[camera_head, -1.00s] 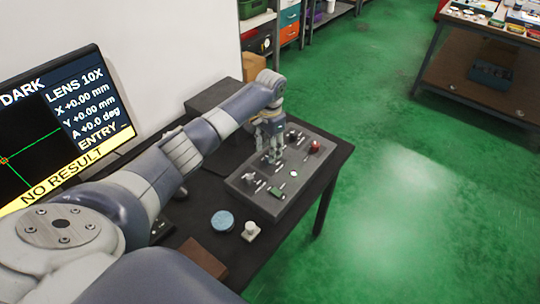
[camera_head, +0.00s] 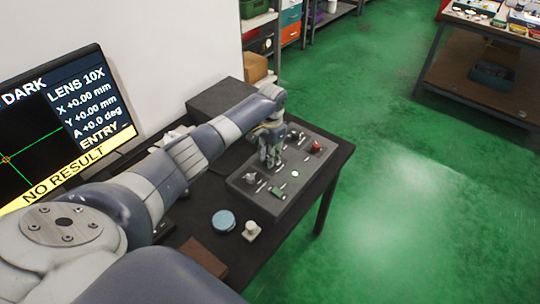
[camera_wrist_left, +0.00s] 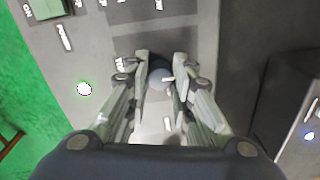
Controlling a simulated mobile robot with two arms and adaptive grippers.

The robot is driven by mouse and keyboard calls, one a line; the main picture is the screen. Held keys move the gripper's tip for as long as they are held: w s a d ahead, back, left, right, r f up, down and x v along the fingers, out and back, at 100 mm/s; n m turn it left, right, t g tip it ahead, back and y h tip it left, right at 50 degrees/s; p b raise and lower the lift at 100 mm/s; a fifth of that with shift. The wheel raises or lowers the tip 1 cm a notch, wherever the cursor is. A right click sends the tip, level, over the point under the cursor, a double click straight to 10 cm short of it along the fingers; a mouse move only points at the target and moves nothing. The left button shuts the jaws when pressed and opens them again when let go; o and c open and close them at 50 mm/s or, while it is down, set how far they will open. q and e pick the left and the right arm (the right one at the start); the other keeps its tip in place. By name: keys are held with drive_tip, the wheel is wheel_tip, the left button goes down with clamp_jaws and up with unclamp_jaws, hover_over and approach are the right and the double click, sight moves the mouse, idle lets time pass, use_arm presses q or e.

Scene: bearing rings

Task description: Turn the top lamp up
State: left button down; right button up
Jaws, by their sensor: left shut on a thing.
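The grey control panel (camera_head: 307,170) lies on the dark table and carries several knobs, switches and white labels. My left gripper (camera_head: 268,163) points down at the panel's far-left side. In the left wrist view the gripper (camera_wrist_left: 162,62) is shut on a round grey knob (camera_wrist_left: 158,80) with a light pointer mark, one finger on each side. The monitor (camera_head: 85,110) reads DARK, LENS 10X and NO RESULT. My right gripper is not in view.
On the panel are a green switch (camera_head: 276,191), a lit round button (camera_head: 295,173) and a red button (camera_head: 316,146). A blue round dish (camera_head: 223,221) and a small pale knob-like piece (camera_head: 251,230) stand in front. A dark box (camera_head: 215,97) sits behind.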

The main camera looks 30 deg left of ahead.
use_arm(q)
drive_tip(key=shift+m+p, duration=0.45)
drive_tip(key=shift+m, duration=0.35)
drive_tip(key=m+p, duration=0.1)
drive_tip(key=m, duration=0.1)
drive_tip(key=shift+m, duration=0.3)
drive_tip(key=m, duration=0.2)
drive_tip(key=shift+m, duration=0.4)
drive_tip(key=m, duration=0.2)
drive_tip(key=shift+m+p, duration=0.3)
drive_tip(key=m, duration=0.5)
drive_tip(key=shift+a+m, duration=0.1)
drive_tip(key=shift+m, duration=0.2)
drive_tip(key=m+b, duration=0.1)
drive_tip(key=m, duration=0.4)
drive_tip(key=shift+h+b, duration=0.3)
drive_tip(key=shift+b, duration=0.05)
drive_tip(key=shift+m, duration=0.4)
drive_tip(key=shift+w+m, duration=0.1)
drive_tip(key=shift+m, duration=0.2)
